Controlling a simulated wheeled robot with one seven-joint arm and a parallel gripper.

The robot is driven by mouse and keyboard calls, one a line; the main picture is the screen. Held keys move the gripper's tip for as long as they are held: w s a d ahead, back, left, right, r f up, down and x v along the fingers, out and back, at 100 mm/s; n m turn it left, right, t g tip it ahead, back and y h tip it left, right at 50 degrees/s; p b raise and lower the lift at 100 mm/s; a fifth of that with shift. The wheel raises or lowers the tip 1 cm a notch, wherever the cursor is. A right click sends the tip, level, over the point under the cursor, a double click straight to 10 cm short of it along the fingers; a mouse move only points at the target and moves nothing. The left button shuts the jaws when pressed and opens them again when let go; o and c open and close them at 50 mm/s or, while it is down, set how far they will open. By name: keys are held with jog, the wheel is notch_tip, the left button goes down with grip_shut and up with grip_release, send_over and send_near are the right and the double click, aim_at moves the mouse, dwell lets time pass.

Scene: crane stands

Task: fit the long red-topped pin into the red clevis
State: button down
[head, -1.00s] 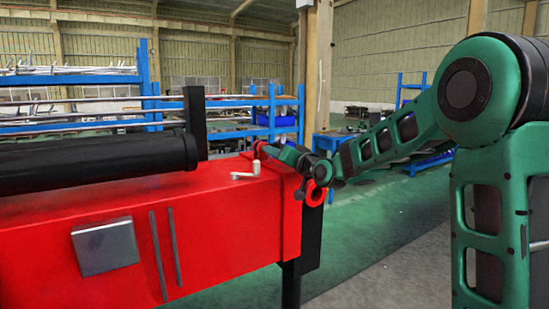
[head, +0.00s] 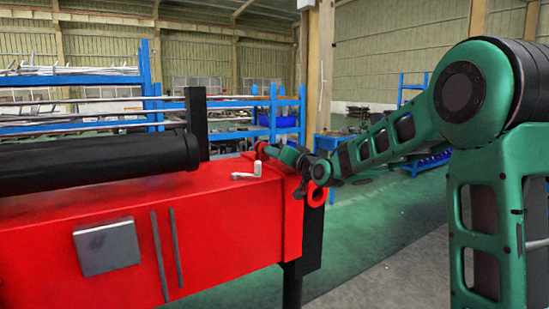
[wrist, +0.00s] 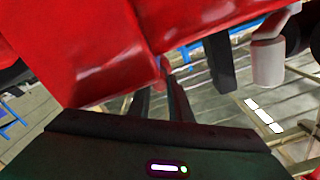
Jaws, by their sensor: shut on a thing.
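My gripper (head: 268,151) is at the far end of the red beam, just above its top, at the end of my outstretched arm. It is shut on a small red thing (head: 259,150), which I take to be the red top of the pin. In the wrist view the dark jaws (wrist: 172,105) meet close under a large red surface. The pin's shank cannot be made out. The red clevis cannot be told apart from the red beam end (head: 285,180); my gripper covers part of that area.
A pale crank handle (head: 249,173) stands on the beam top near my gripper and shows in the wrist view (wrist: 268,58). A red ring (head: 317,195) sticks out at the beam's right end. Floor to the right is clear.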

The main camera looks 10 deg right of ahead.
jog(key=shift+x, duration=1.2)
jog(key=c, duration=1.5)
grip_release()
jog(key=shift+c, duration=0.2)
jog(key=shift+v, duration=2.5)
